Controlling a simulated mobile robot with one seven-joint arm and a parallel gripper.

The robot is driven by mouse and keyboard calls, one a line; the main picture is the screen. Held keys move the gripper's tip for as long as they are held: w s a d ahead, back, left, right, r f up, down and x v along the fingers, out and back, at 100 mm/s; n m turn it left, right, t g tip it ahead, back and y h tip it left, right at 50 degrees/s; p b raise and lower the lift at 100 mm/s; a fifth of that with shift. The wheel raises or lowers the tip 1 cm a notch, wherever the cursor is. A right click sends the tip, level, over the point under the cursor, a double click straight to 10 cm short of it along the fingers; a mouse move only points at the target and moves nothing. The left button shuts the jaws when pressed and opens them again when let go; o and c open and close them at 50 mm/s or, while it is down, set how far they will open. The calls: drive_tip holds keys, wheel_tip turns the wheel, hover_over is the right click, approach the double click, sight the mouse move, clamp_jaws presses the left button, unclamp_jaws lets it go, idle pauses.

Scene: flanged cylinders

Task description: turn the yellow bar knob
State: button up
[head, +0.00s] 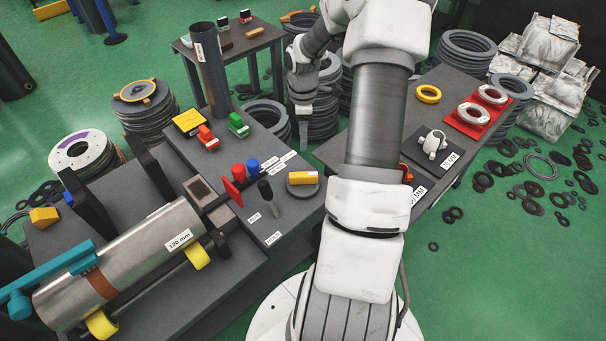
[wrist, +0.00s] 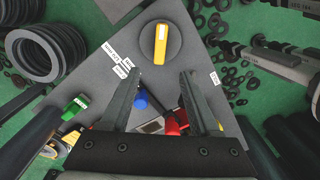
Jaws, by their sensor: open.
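The yellow bar knob (head: 303,178) sits on a round dark disc at the right corner of the dark bench. In the wrist view the yellow bar knob (wrist: 161,43) stands lengthwise near the top centre, just beyond my fingertips. My gripper (wrist: 162,76) is open, its two fingers apart with nothing held between them. In the head view my gripper (head: 303,128) hangs pointing down, higher in the picture than the knob and apart from it.
A red knob (head: 238,171), a blue knob (head: 252,166) and a black lever (head: 266,189) stand left of the yellow knob. A large metal cylinder (head: 130,265) lies on the bench. A tall dark tube (head: 211,75) rises behind. Another table (head: 393,130) stands at right.

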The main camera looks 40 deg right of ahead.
sight(303, 174)
wheel_tip(303, 174, down, 17)
drive_tip(key=b, duration=0.4)
clamp_jaws()
idle(0.3)
